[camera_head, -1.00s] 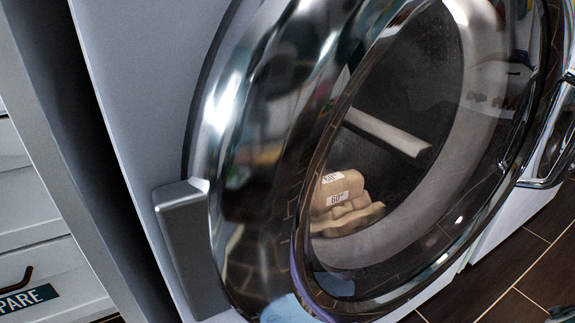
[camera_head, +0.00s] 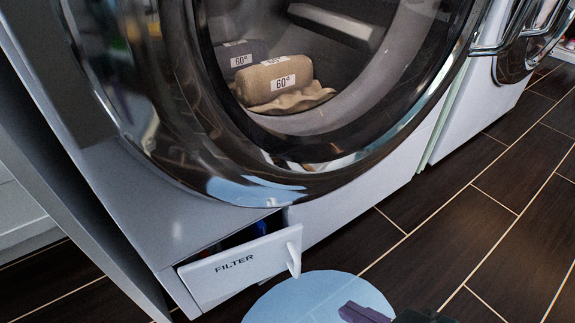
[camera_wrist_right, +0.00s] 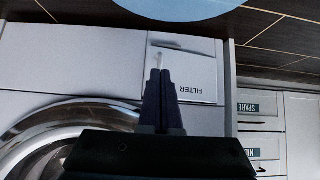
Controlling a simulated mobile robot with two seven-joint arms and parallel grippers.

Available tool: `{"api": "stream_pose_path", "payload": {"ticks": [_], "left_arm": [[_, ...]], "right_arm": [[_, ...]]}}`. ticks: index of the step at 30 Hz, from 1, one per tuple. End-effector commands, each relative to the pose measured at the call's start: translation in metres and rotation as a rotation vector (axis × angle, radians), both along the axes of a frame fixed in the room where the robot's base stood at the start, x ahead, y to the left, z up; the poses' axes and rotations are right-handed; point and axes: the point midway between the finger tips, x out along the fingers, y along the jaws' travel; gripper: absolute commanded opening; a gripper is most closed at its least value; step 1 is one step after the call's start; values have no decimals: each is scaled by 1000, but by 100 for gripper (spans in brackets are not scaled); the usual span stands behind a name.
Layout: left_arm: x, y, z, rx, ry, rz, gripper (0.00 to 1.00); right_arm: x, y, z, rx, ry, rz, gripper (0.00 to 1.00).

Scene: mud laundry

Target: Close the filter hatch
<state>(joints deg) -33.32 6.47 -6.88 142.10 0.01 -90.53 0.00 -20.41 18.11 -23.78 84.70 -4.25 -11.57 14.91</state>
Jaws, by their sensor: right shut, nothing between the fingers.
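The filter hatch (camera_head: 240,265) is a white panel marked FILTER, low on the front of the washing machine. It stands open, tilted outward, with a dark gap behind its top edge. A white handle (camera_head: 293,260) sticks out at its right end. My right gripper (camera_head: 350,312) shows at the bottom edge of the head view, in front of the hatch and apart from it. In the right wrist view its dark fingers (camera_wrist_right: 160,74) are shut and empty. They point at the hatch (camera_wrist_right: 190,75), with their tips overlapping the handle; contact cannot be told. My left gripper is not in view.
The machine's round glass door (camera_head: 170,165) is above the hatch, with labelled laundry (camera_head: 275,82) visible through it. A second machine (camera_head: 510,95) stands to the right. Dark tiled floor (camera_head: 480,225) is clear at right. Drawers (camera_wrist_right: 258,105) stand beside the machine.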

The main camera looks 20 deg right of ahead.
Motion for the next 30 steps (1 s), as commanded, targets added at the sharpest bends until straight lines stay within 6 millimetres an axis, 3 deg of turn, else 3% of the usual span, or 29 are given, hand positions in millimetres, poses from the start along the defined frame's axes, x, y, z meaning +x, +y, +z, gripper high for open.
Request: {"api": "stream_pose_path", "payload": {"ticks": [1, 10, 18, 30], "left_arm": [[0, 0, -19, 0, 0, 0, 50], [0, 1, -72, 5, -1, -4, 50], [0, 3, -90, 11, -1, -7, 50], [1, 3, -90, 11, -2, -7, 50]], "right_arm": [[9, 3, -17, 1, -5, 2, 0], [51, 20, -58, 0, -3, 3, 0], [81, 32, -51, 0, -3, 4, 0], [84, 33, -48, -2, -1, 4, 0]]}}
